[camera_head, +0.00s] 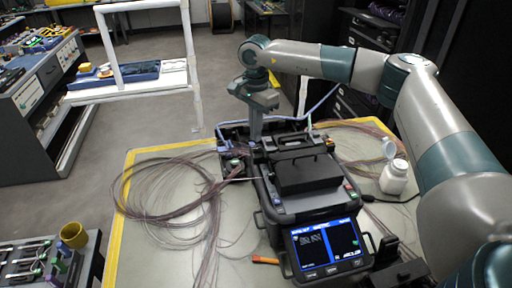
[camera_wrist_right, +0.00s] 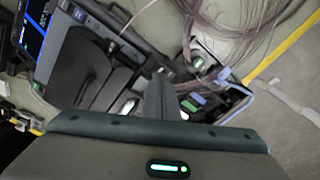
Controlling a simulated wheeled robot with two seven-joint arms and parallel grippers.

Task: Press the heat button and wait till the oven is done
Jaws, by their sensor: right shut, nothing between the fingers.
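The fusion splicer (camera_head: 300,215) stands on the table with its screen (camera_head: 326,245) lit in blue and black, facing the near side. Its dark lid (camera_head: 306,174) lies over the middle of the top. Small buttons line its edges; I cannot tell which is the heat button. My right gripper (camera_head: 255,138) reaches down at the splicer's far left corner, shut and empty. In the right wrist view the shut fingers (camera_wrist_right: 162,98) point at the splicer's edge beside the tray (camera_wrist_right: 222,95); contact is unclear. My left gripper is not in view.
Loose coils of fiber (camera_head: 160,190) lie left of the splicer and more lie behind it on the right. A white bottle (camera_head: 394,177) stands at the right. An orange-handled tool (camera_head: 265,260) lies in front. A yellow cup (camera_head: 73,235) is at the lower left.

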